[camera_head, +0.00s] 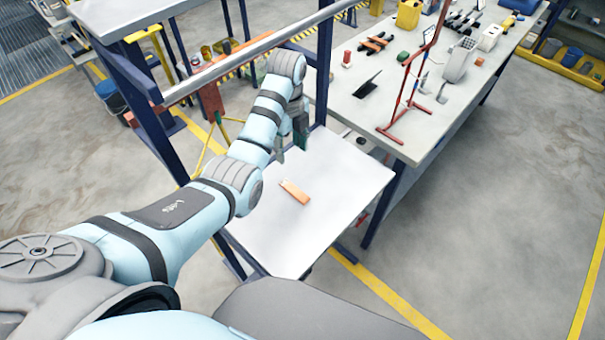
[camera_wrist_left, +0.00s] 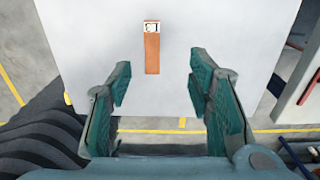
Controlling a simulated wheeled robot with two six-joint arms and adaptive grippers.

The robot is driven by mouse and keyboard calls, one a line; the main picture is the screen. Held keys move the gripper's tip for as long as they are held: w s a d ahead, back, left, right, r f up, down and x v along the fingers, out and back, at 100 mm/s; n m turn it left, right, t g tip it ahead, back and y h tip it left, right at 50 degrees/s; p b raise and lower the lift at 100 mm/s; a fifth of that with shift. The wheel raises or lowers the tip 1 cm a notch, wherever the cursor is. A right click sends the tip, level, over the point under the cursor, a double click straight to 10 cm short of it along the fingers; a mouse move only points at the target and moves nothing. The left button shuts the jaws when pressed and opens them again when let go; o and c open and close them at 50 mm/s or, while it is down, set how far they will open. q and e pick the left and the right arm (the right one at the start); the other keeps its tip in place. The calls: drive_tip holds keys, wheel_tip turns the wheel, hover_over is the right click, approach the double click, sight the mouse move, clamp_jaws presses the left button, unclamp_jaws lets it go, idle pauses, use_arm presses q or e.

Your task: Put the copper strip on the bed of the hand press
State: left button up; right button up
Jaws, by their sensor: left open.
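The copper strip (camera_head: 295,191) lies flat on a pale table (camera_head: 340,205). In the left wrist view the copper strip (camera_wrist_left: 152,54) has a white marked label at its far end. My left gripper (camera_head: 299,135) is above the table, on its far side from the strip in the head view. In the left wrist view the left gripper (camera_wrist_left: 160,66) is open, with nothing between its fingers, and the strip shows between and beyond the fingertips. I cannot identify the hand press for sure. My right gripper is not in view.
A long workbench (camera_head: 440,125) stands behind the pale table, with a red frame stand (camera_head: 410,85), a black tablet-like item (camera_head: 367,85) and several tools on it. The pale table around the strip is clear.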

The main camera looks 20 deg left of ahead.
sight(288, 185)
use_arm(q)
drive_tip(key=s+f, duration=0.1)
drive_tip(key=f, duration=0.1)
drive_tip(key=s+f+b, duration=0.2)
drive_tip(key=f, duration=0.1)
drive_tip(key=shift+s+a+f, duration=0.1)
drive_tip(key=shift+f, duration=0.2)
drive_tip(key=f, duration=0.2)
drive_tip(key=w+f+b, duration=0.1)
drive_tip(key=f, duration=0.2)
drive_tip(key=w+f, duration=0.1)
drive_tip(key=f, duration=0.1)
drive_tip(key=shift+a+f+b, duration=0.35)
drive_tip(key=shift+f+b, duration=0.05)
drive_tip(key=shift+s, duration=0.1)
drive_tip(key=shift+s+r, duration=0.15)
drive_tip(key=shift+s, duration=0.05)
drive_tip(key=shift+c, duration=0.4)
drive_tip(key=c, duration=0.3)
drive_tip(key=shift+w, duration=0.15)
clamp_jaws()
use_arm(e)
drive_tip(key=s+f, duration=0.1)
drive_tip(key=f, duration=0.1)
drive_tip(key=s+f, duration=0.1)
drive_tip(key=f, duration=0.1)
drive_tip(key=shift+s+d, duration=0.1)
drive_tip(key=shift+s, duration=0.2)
